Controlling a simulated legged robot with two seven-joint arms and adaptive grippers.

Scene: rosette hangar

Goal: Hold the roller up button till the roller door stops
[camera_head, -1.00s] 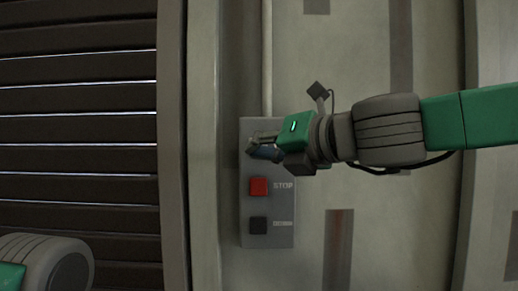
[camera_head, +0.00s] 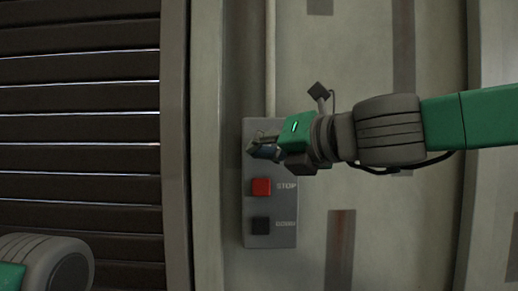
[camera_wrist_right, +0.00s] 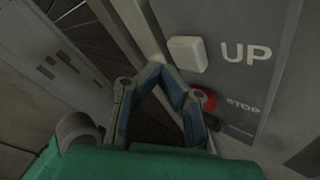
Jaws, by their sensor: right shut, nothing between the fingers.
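A grey control panel (camera_head: 284,240) is mounted on the wall beside the roller door (camera_head: 80,130). In the right wrist view its white UP button (camera_wrist_right: 187,53) shows whole. In the head view that button is hidden behind my right gripper (camera_head: 252,149). The gripper is shut and empty, with its fingertips at the upper part of the panel. In the right wrist view the joined fingertips (camera_wrist_right: 157,68) appear just left of and below the UP button; I cannot tell whether they touch it. The door's dark slats fill the left of the head view. My left gripper is out of view.
The red STOP button (camera_head: 261,187) and the black DOWN button (camera_head: 261,226) sit lower on the panel. A pipe (camera_head: 270,60) runs up the wall from the panel. A door-side post (camera_head: 175,150) stands left of it.

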